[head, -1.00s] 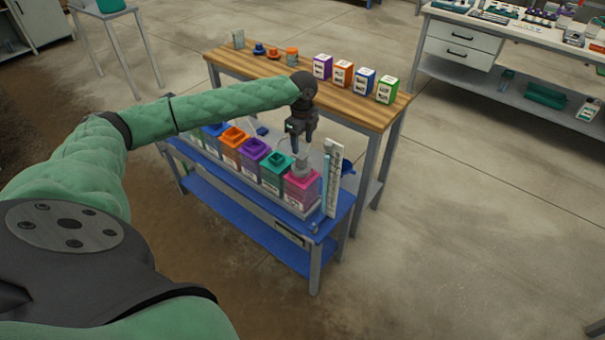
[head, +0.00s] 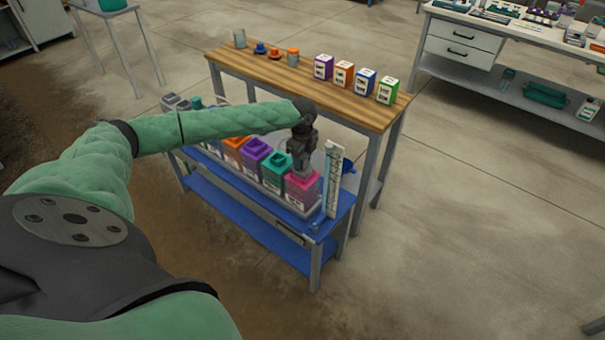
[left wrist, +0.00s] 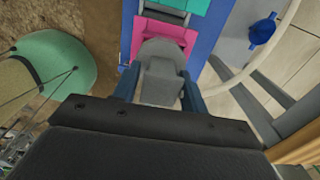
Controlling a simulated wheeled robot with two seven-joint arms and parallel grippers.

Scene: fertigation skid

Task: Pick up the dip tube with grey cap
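The dip tube's grey cap (left wrist: 162,82) shows in the left wrist view above the pink container (left wrist: 165,35). The tube below it is hidden. In the head view, the pink container (head: 302,190) is at the right end of the row on the blue bench, and the gripper mostly covers the cap. My left gripper (head: 302,170) points down over it. In the left wrist view, the fingers of my left gripper (left wrist: 160,92) are apart, one on each side of the cap. Whether they touch it is unclear. My right gripper is out of view.
Teal (head: 274,170), purple (head: 253,155) and orange (head: 234,148) containers stand left of the pink one. A white upright scale (head: 333,180) stands close on the right. Behind is a wooden-topped table (head: 300,82) with several labelled boxes. The floor to the right is clear.

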